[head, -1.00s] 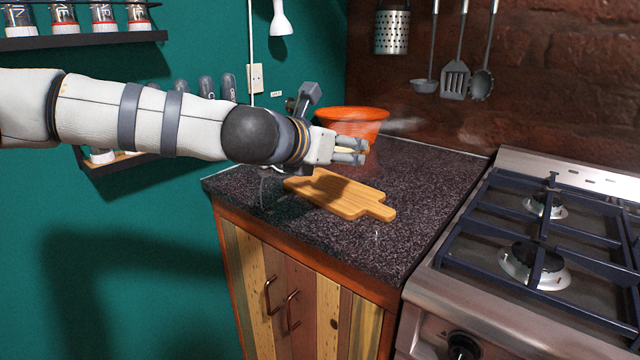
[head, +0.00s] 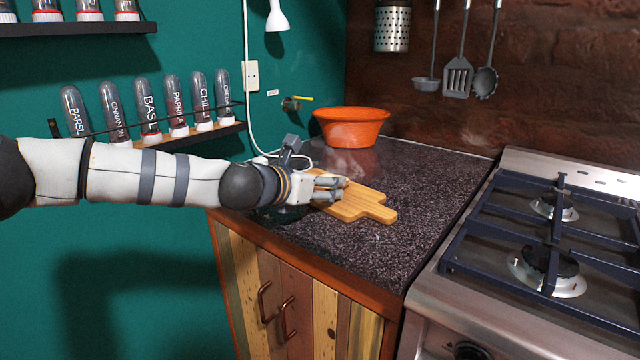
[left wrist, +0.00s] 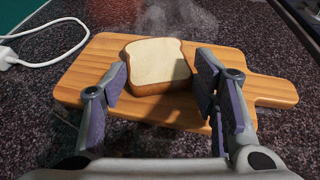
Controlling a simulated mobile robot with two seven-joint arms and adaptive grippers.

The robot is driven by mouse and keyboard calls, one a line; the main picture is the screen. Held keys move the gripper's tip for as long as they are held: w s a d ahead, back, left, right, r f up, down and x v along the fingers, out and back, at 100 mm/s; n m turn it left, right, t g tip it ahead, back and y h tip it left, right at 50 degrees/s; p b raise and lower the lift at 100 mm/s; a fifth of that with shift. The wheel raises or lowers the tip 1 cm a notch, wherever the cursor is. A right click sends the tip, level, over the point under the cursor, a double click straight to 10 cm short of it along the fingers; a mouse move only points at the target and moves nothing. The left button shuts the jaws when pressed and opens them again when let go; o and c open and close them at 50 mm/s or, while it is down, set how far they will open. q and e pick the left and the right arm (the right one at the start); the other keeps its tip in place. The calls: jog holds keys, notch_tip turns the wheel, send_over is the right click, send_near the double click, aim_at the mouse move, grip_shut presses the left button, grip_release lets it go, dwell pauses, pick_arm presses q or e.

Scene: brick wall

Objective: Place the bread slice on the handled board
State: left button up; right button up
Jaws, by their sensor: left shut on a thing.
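The bread slice (left wrist: 158,60), pale with a brown crust, lies flat between the fingers of my left gripper (left wrist: 160,88) in the left wrist view. My left gripper is shut on it. The wooden handled board (left wrist: 270,92) is directly beneath the bread, its handle to the right. I cannot tell whether the bread touches the board. In the head view my left gripper (head: 338,188) is low over the left part of the board (head: 362,205), and its fingers mostly hide the bread. My right gripper is not in view.
The board lies on a dark speckled counter (head: 430,190). An orange bowl (head: 350,128) stands behind it. A white cable (left wrist: 35,50) lies left of the board. A gas stove (head: 540,240) adjoins on the right. A spice rack (head: 195,132) is on the left wall.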

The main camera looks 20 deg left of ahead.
pick_arm(q)
jog(key=shift+s+f, duration=0.1)
jog(key=shift+f, duration=0.6)
jog(key=o, duration=0.8)
jog(key=shift+f, duration=0.1)
jog(key=shift+c, duration=0.2)
jog(key=shift+o, duration=0.5)
jog(key=shift+f, duration=0.2)
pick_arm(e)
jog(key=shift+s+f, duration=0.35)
pick_arm(q)
jog(key=shift+d, duration=0.1)
jog(key=shift+s+r, duration=0.2)
jog(key=shift+r, duration=0.85)
jog(key=v, duration=0.3)
jog(key=p+v, duration=0.1)
jog(key=v, duration=0.3)
jog(key=p+v, duration=0.1)
jog(key=v, duration=0.2)
jog(key=shift+a+r, duration=0.2)
jog(key=shift+r, duration=0.3)
jog(key=shift+s+a+f+p, duration=0.15)
jog(key=shift+s+p, duration=0.15)
jog(key=shift+s, duration=0.35)
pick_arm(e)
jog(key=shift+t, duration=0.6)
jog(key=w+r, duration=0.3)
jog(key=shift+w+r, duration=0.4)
